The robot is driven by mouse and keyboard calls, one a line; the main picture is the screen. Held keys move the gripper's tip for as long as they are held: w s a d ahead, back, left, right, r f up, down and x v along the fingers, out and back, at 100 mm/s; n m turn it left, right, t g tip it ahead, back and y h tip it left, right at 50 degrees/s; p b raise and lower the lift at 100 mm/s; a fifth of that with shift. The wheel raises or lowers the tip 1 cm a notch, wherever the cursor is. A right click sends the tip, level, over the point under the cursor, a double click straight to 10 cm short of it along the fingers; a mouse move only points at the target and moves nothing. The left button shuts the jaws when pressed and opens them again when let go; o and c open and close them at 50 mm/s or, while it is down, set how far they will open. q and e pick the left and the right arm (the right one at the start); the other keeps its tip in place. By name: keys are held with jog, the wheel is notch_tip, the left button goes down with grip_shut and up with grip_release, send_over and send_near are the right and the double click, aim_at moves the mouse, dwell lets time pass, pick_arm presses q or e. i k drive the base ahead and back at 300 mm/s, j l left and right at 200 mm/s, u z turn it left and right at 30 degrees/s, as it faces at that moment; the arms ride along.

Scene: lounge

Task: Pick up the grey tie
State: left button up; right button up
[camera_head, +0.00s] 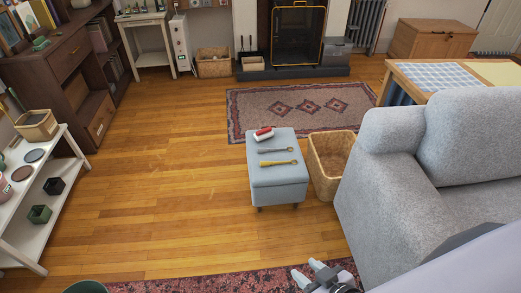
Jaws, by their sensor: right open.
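The grey tie (276,150) looks like a slim grey strip with a small loop at its right end. It lies on top of the grey-blue ottoman (277,182), just behind a similar yellow strip (278,163). My right gripper (307,270) is at the bottom edge, in front of the ottoman and well apart from the tie. Its two pale fingers are spread and I see nothing between them. My left gripper is not in view.
A red-and-white item (263,134) lies behind the tie. A wicker basket (325,183) stands right of the ottoman, beside the grey sofa (381,205). A white shelf (62,150) stands at left. The wooden floor left of the ottoman is clear.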

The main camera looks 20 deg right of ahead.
aim_at(259, 150)
jog(key=i+u, duration=0.1)
jog(key=i, duration=0.9)
jog(key=i+u, duration=0.25)
jog(key=i, duration=0.3)
jog(key=i+l+u, duration=0.2)
jog(key=i, duration=0.35)
jog(key=i+j, duration=0.1)
jog(key=i, duration=1.1)
jog(key=i+z, duration=0.35)
jog(key=i, duration=0.15)
jog(key=i+j+z, duration=0.15)
jog(key=i+z, duration=0.2)
jog(key=i, duration=0.15)
jog(key=i+z, duration=0.35)
jog(key=i, duration=0.15)
jog(key=i+z, duration=0.35)
jog(key=i, duration=0.15)
jog(key=i+z, duration=0.45)
jog(key=i+j+z, duration=0.1)
jog(key=i+z, duration=0.35)
jog(key=i+l+z, duration=0.1)
jog(key=i+z, duration=0.7)
jog(key=z, duration=0.2)
jog(key=i+z, duration=0.35)
jog(key=i, duration=0.15)
jog(key=i+z, duration=0.4)
jog(key=i, duration=0.1)
